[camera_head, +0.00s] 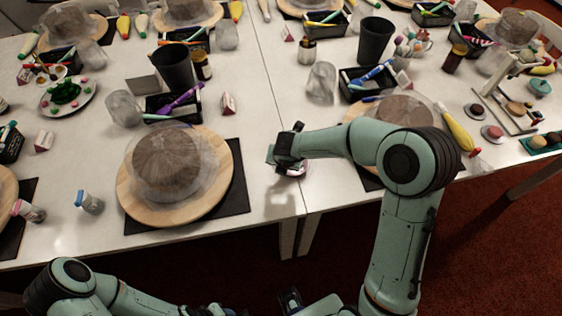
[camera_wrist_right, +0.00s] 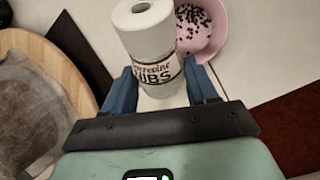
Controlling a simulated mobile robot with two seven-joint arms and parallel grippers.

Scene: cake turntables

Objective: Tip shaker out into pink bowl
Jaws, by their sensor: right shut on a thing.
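My right gripper (camera_wrist_right: 163,90) is shut on a white shaker (camera_wrist_right: 150,38), whose dark lettering ends in "IBS". The shaker's round top with its centre hole faces the upper part of the right wrist view. The pink bowl (camera_wrist_right: 222,24) lies behind it at the upper right, with several small dark bits inside. The shaker overlaps the bowl's left side; I cannot tell its height above it. In the head view my right gripper (camera_head: 288,152) is over the table gap and largely hides both. My left gripper (camera_head: 291,300) is low, off the table, its jaws unclear.
A cake under a clear cover (camera_head: 166,163) stands on a round wooden board (camera_head: 190,212) left of my right gripper. A clear cup (camera_head: 321,82) and a black cup (camera_head: 376,40) stand behind. Bare table lies around the gripper.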

